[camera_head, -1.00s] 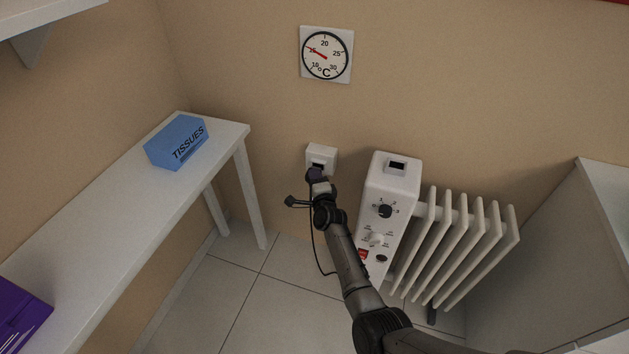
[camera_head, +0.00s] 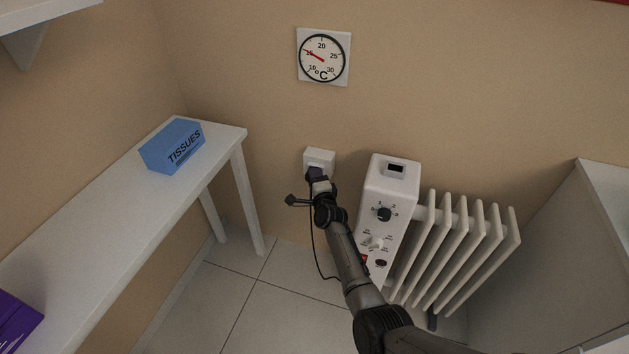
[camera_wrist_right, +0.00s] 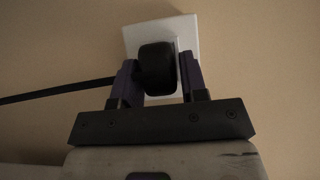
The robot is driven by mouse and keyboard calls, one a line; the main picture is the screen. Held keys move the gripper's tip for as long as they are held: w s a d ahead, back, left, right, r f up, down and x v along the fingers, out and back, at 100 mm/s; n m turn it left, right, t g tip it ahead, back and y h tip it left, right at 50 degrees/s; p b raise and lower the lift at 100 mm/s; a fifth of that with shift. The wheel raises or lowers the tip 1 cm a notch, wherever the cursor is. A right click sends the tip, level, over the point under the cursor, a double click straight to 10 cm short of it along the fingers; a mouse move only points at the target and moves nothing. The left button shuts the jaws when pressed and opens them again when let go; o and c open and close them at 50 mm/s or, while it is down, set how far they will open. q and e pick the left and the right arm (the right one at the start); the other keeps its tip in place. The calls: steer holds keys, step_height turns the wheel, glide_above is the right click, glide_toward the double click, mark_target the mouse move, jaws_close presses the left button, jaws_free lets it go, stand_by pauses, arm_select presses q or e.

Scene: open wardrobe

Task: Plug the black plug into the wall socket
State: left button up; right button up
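The white wall socket (camera_head: 319,157) is on the tan wall, left of the radiator. The black plug (camera_wrist_right: 155,66) shows in the right wrist view, in front of the socket plate (camera_wrist_right: 188,32). My right gripper (camera_head: 316,176) is at the lower part of the socket. In the wrist view its purple fingers (camera_wrist_right: 160,78) stand on either side of the plug. The left finger looks close against it, and a thin pale gap shows at the right finger, so it looks open. The plug's front is hidden, so how far it is in cannot be told. My left gripper is out of view.
A white radiator (camera_head: 472,240) with a control panel (camera_head: 378,215) stands close right of my arm. A black cable (camera_head: 313,240) hangs beside the gripper. A white table (camera_head: 120,215) with a blue tissue box (camera_head: 172,146) is at the left. A thermometer (camera_head: 323,56) hangs above.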

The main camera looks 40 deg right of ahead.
steer(key=o, duration=0.4)
steer(key=shift+c, duration=0.2)
steer(key=shift+s+a+r+p, duration=0.15)
steer(key=shift+s+a+p, duration=0.05)
steer(key=shift+s+p, duration=0.2)
steer(key=p+v, duration=0.6)
steer(key=v, duration=0.7)
steer(key=shift+p, duration=0.3)
